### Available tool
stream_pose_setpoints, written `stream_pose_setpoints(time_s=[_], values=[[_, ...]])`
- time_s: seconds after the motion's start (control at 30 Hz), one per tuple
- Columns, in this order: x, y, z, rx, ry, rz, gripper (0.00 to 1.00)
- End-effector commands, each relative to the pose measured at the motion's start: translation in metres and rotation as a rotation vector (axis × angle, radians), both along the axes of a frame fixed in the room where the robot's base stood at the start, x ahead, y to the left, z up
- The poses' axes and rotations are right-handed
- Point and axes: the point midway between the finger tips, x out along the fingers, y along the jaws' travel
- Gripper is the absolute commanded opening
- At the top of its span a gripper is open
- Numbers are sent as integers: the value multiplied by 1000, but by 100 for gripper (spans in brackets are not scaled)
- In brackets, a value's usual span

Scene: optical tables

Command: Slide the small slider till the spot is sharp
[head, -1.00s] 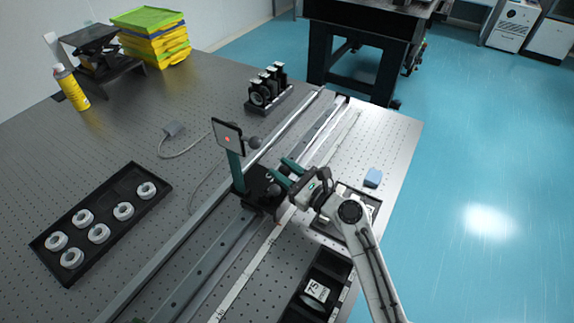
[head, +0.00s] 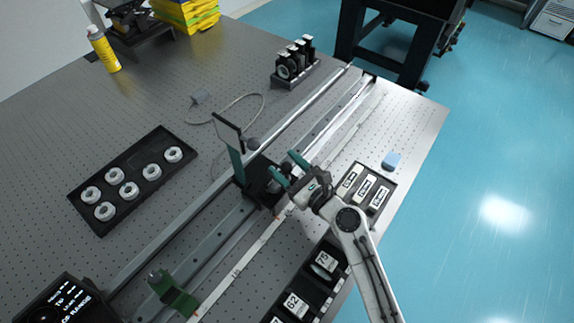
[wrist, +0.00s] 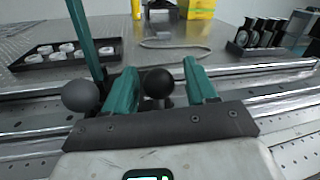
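A black carriage (head: 262,192) sits on the rail (head: 205,243). A green post (head: 236,160) rises from it, with a thin dark-edged screen (head: 228,132) on top. No spot shows on the screen now. My gripper (head: 288,168) is beside the carriage. In the wrist view my gripper (wrist: 160,86) is open, its green fingers on either side of a black ball knob (wrist: 158,82). I cannot tell whether they touch it. A grey ball knob (wrist: 80,96) is outside the left finger.
A green holder (head: 175,297) stands nearer on the rail, by a dark display (head: 62,305). A black tray (head: 85,215) of white rings lies left. A lens rack (head: 294,64) stands behind.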

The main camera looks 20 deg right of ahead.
Motion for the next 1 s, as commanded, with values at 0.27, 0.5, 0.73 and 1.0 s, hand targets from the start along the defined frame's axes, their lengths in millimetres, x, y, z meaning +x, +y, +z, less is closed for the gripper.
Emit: stream_pose_setpoints(time_s=[0.27, 0.5, 0.73, 1.0], values=[[-4, -2, -1, 0, 1, 0, 56], [-39, -18, -3, 0, 2, -1, 56], [-77, -36, -2, 0, 1, -2, 56], [-97, -45, -1, 0, 0, 0, 56]])
